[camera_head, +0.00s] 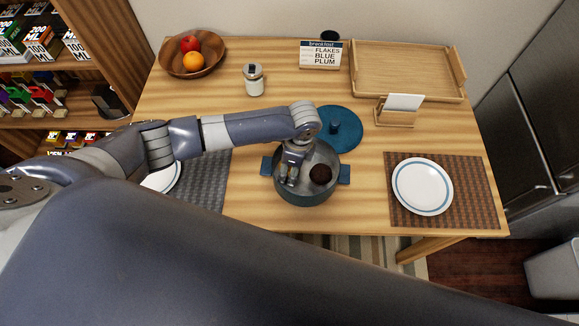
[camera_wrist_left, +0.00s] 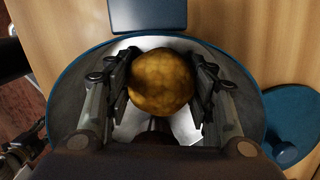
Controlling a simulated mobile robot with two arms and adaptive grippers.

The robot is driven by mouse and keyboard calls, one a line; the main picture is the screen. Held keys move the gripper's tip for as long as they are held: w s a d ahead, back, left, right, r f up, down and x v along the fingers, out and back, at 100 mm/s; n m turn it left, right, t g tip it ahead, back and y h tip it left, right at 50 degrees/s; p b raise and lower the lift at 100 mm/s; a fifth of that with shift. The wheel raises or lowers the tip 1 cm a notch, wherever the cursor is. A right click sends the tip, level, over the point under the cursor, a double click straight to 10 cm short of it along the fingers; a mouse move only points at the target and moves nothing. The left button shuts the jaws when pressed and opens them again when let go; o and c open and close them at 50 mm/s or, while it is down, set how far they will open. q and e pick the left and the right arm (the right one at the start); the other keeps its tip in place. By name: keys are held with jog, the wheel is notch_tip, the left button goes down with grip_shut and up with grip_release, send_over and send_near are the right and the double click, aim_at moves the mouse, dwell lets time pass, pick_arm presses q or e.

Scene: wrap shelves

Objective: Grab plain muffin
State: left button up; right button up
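My left gripper (camera_head: 289,174) reaches down into the blue-grey pot (camera_head: 307,199) on the table. In the left wrist view a round golden-brown plain muffin (camera_wrist_left: 161,82) lies between the two fingers of the gripper (camera_wrist_left: 163,92). A finger stands close on each side of it, and I cannot tell whether both press on it. In the head view the gripper mostly hides this muffin. A dark brown muffin (camera_head: 320,174) sits in the pot just right of the gripper. My right gripper is not in view.
The blue lid (camera_head: 340,131) lies behind the pot. A white plate (camera_head: 422,186) on a brown mat (camera_head: 472,190) is at right. A wooden tray (camera_head: 405,70), napkin holder (camera_head: 397,117), breakfast sign (camera_head: 320,55), jar (camera_head: 254,80) and fruit bowl (camera_head: 211,65) stand farther back.

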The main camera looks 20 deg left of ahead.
pick_arm(q)
jog(key=shift+w+r, duration=0.1)
jog(key=shift+r, duration=0.1)
notch_tip(320, 180, up, 9)
jog(key=shift+r+b, duration=0.15)
jog(key=shift+b, duration=0.35)
jog(key=shift+r+p, duration=0.3)
jog(key=shift+r, duration=0.25)
jog(key=shift+r+p, duration=1.35)
jog(key=shift+p, duration=0.05)
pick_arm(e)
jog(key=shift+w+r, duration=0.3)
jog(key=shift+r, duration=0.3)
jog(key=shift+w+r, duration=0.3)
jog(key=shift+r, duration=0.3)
